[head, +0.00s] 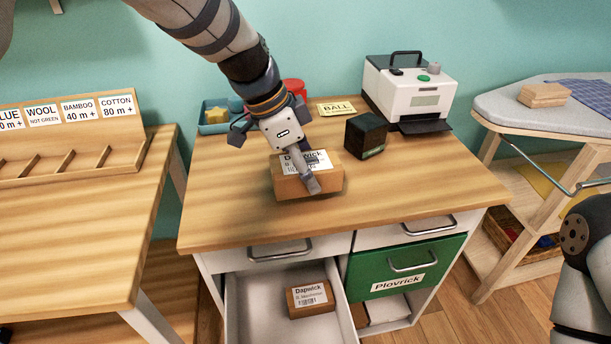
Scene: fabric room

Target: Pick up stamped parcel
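A brown cardboard parcel (322,184) with a white "Dapwick" label is on the wooden desk near its front middle. A second brown parcel (310,308) with a "Dapwick" label lies in the open white drawer below. My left gripper (306,176) is over the desk parcel, pointing down. One grey finger crosses its label and front edge; the other finger is not clear, so I cannot tell whether it grips. No stamp is clear on either parcel. My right arm shows at the right edge; its gripper is out of view.
A black box (366,136), a white printer (408,92), a "BALL" card (337,109), a red container (294,87) and a blue tray (216,117) stand behind. The open drawer (257,300) juts out beside a green "Plovrick" drawer (400,269). The desk's left front is clear.

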